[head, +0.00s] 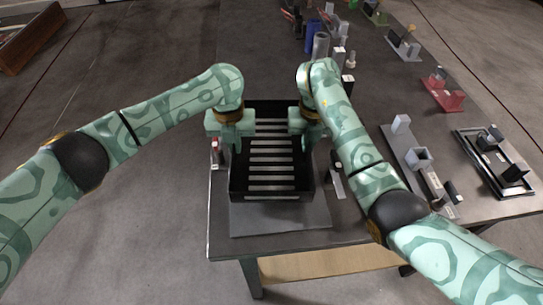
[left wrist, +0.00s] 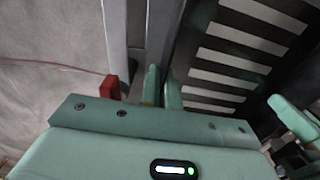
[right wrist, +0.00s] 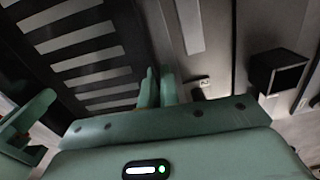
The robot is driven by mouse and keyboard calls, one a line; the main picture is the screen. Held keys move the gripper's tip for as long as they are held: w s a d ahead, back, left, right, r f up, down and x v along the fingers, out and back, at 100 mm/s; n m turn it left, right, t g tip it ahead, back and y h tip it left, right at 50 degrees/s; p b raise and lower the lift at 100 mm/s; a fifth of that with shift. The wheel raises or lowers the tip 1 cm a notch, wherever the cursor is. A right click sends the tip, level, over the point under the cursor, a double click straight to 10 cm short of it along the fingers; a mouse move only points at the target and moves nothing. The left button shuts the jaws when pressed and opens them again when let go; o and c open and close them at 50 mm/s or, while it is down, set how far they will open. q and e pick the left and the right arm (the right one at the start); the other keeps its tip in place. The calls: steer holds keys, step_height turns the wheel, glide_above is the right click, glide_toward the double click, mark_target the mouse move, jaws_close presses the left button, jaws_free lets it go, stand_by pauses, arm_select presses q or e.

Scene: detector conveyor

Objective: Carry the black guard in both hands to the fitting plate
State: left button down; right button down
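The black guard (head: 238,178), an open frame with pale bars or slots across it, is in the middle of the head view. My left gripper (head: 231,143) is at its left side wall and my right gripper (head: 309,140) at its right side wall. In the left wrist view the fingers (left wrist: 162,88) are close together on the guard's edge (left wrist: 187,45). In the right wrist view the fingers (right wrist: 158,88) close on the opposite edge (right wrist: 140,45). A flat grey plate (head: 280,222) shows under and in front of the guard; it looks like the fitting plate.
A red-topped piece (head: 214,147) stands left of the guard, near the table's left edge. A small dark and grey fixture (head: 337,178) is close on the right. Further right are a grey plate with blocks (head: 418,158) and a black tray (head: 470,143).

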arm_select(q)
steer(key=shift+w+a+f, duration=0.1)
steer(key=shift+a+f, duration=0.2)
steer(key=shift+f, duration=0.35)
arm_select(e)
steer(key=shift+w+d+f, duration=0.1)
steer(key=shift+d+f, duration=0.15)
steer(key=shift+f, duration=0.4)
arm_select(q)
steer(key=c, duration=1.9)
jaws_free()
steer(key=shift+f, duration=0.15)
steer(key=shift+c, duration=0.2)
arm_select(e)
steer(key=c, duration=1.9)
jaws_free()
steer(key=shift+f, duration=0.1)
steer(key=shift+c, duration=0.2)
arm_select(q)
steer(key=o, duration=0.3)
steer(key=shift+d, duration=0.15)
arm_select(e)
steer(key=o, duration=0.3)
arm_select(q)
steer(key=shift+d, duration=0.1)
arm_select(e)
steer(key=shift+a, duration=0.2)
